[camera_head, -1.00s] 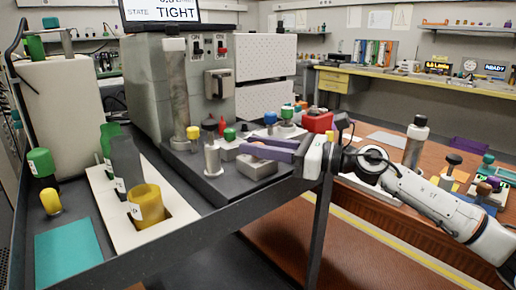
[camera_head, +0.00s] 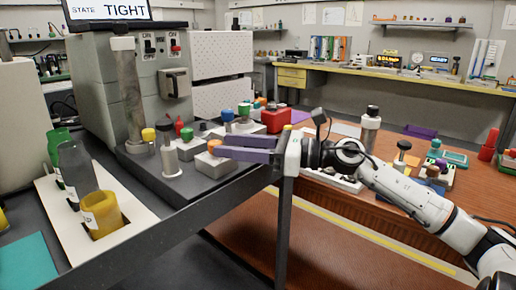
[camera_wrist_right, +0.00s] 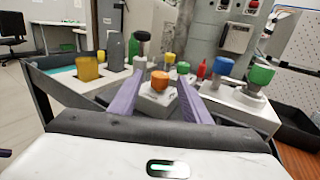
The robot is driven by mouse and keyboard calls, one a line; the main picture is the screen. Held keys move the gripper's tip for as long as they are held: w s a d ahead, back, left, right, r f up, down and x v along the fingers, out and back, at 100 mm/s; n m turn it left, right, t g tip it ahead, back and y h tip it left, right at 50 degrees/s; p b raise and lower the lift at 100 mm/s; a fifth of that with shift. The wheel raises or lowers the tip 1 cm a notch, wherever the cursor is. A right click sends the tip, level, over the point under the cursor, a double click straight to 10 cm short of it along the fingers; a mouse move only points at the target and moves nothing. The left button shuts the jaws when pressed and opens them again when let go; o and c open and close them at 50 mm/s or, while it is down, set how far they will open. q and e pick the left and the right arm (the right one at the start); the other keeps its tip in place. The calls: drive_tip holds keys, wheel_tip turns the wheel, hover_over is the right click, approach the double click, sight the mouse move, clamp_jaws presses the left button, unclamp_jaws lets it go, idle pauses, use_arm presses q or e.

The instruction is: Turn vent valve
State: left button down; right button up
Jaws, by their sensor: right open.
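No label in these views names the vent valve. An orange knob (camera_head: 214,146) tops a light grey block on the dark bench. In the right wrist view the orange knob (camera_wrist_right: 160,80) sits between and just beyond the purple fingers. My right gripper (camera_head: 218,148) reaches in from the right at about knob height. Its fingers (camera_wrist_right: 158,98) are open, one either side of the knob's line, with nothing held. Contact with the knob cannot be told. A display (camera_head: 108,9) reads STATE TIGHT.
A metal column (camera_head: 128,95) rises at the left. A yellow cup (camera_head: 101,213) and bottles stand in a white rack. A red block (camera_head: 276,119) is at the right.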

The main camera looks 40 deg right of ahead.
use_arm(q)
drive_tip(key=shift+s+a, duration=0.1)
drive_tip(key=shift+s, duration=0.35)
use_arm(e)
drive_tip(key=v, duration=0.6)
use_arm(q)
drive_tip(key=shift+w+r, duration=0.1)
drive_tip(key=shift+w, duration=0.05)
drive_tip(key=shift+r, duration=0.1)
use_arm(e)
drive_tip(key=shift+s, duration=0.1)
